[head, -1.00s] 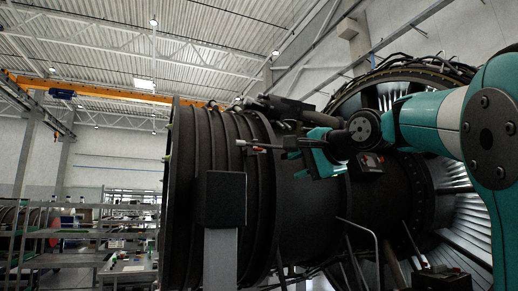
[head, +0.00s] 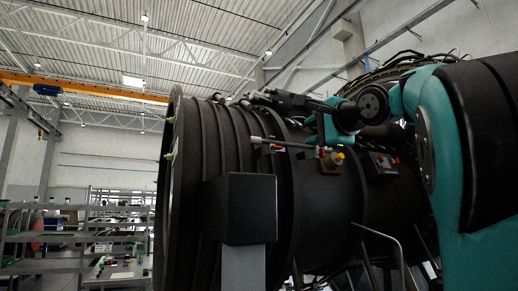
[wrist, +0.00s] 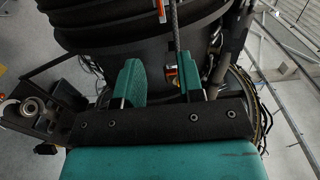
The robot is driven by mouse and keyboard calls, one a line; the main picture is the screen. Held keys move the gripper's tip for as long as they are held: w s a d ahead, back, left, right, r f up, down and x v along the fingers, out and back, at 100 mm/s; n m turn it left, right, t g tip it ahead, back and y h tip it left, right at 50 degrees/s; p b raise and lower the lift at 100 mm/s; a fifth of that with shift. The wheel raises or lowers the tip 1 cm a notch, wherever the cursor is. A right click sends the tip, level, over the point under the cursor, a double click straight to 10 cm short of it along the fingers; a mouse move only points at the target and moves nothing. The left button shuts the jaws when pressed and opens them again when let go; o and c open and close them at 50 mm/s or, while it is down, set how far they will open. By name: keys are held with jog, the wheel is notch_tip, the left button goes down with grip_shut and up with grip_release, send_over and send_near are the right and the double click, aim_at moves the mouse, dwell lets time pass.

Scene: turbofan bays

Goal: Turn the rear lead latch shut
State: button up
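A grey braided lead (head: 290,144) runs along the dark engine casing; it also shows in the wrist view (wrist: 174,28). At its rear end sits a brownish fitting with a yellow knob (head: 338,158), just below my gripper (head: 323,132) in the head view. In the wrist view a red and yellow part (wrist: 171,70) shows at that end, partly hidden by the right finger. My gripper (wrist: 160,62) is open, with its teal fingers apart and dark casing between them. I cannot tell whether a finger touches the fitting, nor how the latch is turned.
A small orange clip (head: 276,149) holds the lead's front end. A box with a red mark (head: 384,162) sits right of the fitting. A black block on a grey post (head: 240,208) stands in front of the casing. A bent grey rail (head: 385,238) rises at lower right.

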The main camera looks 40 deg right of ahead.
aim_at(278, 147)
jog(key=p+x, duration=1.3)
jog(key=x, duration=0.3)
jog(key=shift+w+d, duration=0.3)
jog(key=shift+w, duration=0.05)
grip_shut()
